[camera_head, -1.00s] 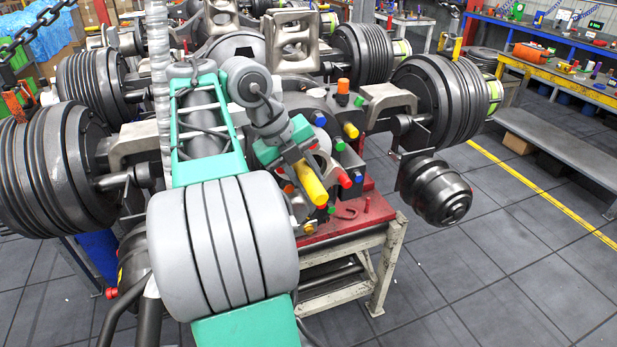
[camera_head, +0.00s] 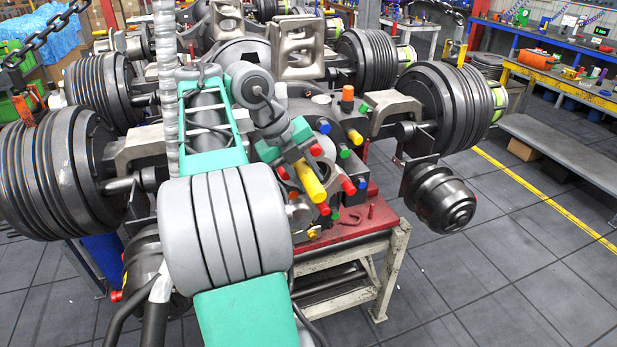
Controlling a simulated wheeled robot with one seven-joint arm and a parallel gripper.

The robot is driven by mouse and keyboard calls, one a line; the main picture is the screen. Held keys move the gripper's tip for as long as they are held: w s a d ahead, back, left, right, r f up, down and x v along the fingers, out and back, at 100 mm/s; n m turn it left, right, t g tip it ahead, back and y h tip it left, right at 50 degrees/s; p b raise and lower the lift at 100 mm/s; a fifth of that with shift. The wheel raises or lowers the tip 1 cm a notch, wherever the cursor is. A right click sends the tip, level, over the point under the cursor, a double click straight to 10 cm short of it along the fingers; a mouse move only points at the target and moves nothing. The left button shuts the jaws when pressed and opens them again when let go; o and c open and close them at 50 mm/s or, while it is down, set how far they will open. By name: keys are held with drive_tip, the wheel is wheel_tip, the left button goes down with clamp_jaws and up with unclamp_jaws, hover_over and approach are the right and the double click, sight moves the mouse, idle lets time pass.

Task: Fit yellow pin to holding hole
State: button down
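A yellow pin (camera_head: 309,183) hangs tilted in my gripper (camera_head: 299,163), its lower end pointing down and right toward the hub face. My gripper appears shut on its upper end, though the fingers are small and partly hidden. Coloured pegs surround the pin: a red one (camera_head: 324,209) just below its lower end, another red one (camera_head: 348,187) to its right and a green one (camera_head: 345,154). A second yellow pin (camera_head: 355,137) sticks out of the hub housing at upper right. I cannot make out the holding hole or tell whether the held pin touches the hub.
A red-topped stand (camera_head: 345,231) carries the hub. Large dark ribbed drums (camera_head: 440,105) and a dark cylinder (camera_head: 441,198) flank it at right; more drums (camera_head: 60,170) stand at left. The tiled floor (camera_head: 500,270) at lower right is free.

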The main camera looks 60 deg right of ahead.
drive_tip(key=shift+w+d, duration=0.5)
drive_tip(key=shift+d, duration=0.05)
drive_tip(key=c, duration=1)
unclamp_jaws()
drive_tip(key=shift+c, duration=0.2)
drive_tip(key=shift+s+a, duration=0.1)
